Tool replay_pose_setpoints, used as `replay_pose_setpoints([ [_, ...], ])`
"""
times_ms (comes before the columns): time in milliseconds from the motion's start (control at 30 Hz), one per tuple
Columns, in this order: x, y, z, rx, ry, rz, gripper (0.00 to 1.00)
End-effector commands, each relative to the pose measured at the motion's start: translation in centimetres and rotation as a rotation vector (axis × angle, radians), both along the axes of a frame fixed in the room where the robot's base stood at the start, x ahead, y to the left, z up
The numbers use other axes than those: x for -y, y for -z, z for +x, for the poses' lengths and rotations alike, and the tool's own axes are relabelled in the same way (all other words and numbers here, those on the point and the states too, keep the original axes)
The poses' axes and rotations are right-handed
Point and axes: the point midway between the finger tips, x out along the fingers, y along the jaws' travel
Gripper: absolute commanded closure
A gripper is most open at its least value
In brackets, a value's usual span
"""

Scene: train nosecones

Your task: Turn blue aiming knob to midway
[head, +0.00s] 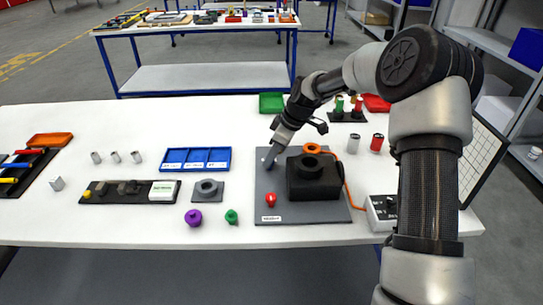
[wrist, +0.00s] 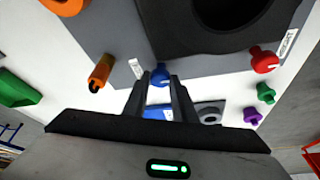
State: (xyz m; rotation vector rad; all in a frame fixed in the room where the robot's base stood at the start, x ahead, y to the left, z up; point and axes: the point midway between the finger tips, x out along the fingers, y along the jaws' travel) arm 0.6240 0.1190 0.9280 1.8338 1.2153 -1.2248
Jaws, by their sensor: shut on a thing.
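The blue aiming knob (wrist: 160,74) shows between my fingertips in the wrist view, on the edge of the grey board beside a small white label. My gripper (wrist: 159,86) is shut on it. In the head view my gripper (head: 269,161) reaches down to the left back part of the grey board (head: 285,215) and hides the knob there. Which way the knob points is too small to tell.
A red knob (head: 271,200) is at the board's front left. A blue tray (head: 195,150) and a grey ring block (head: 207,187) lie to the left.

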Motion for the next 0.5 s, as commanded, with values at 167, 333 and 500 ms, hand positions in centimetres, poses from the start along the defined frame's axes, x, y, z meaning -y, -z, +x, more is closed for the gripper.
replay_pose_setpoints([
  [167, 0.04, 0.0, 0.02, 0.0, -0.013, -0.001, 0.98],
  [333, 0.05, 0.02, 0.01, 0.0, -0.013, -0.001, 0.98],
  [500, 0.05, 0.03, 0.0, 0.0, -0.012, -0.001, 0.69],
])
